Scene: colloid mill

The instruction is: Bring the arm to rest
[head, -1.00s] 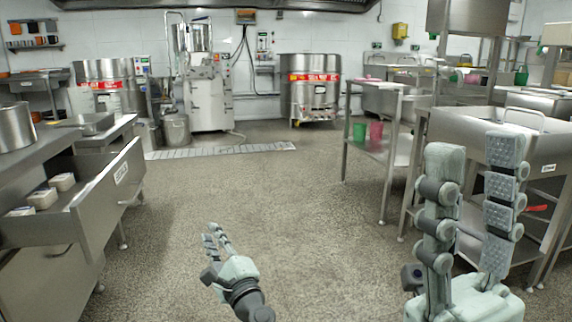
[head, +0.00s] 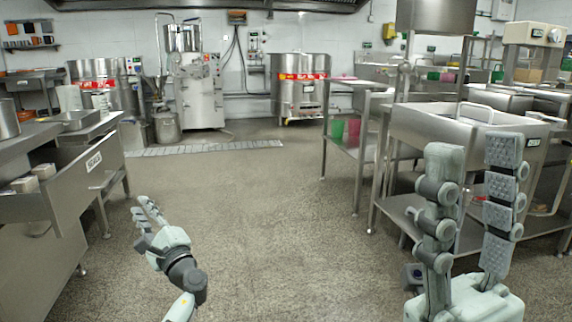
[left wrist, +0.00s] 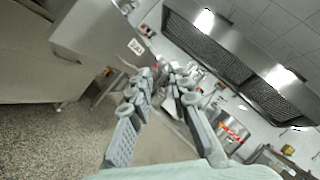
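My left gripper (head: 146,208) is pale green-grey and stands low over the speckled floor in the head view, left of the middle. Its two fingers are apart and empty; they also show in the left wrist view (left wrist: 165,80), with a gap between them. My right gripper (head: 475,158) is raised upright at the lower right of the head view. Its two padded fingers are wide apart with nothing between them. It stands in front of a steel sink unit (head: 440,132) in the picture; whether it touches that unit cannot be told.
A steel machine (head: 199,92) and a round vat (head: 300,92) stand at the back wall. The middle floor (head: 250,220) is clear.

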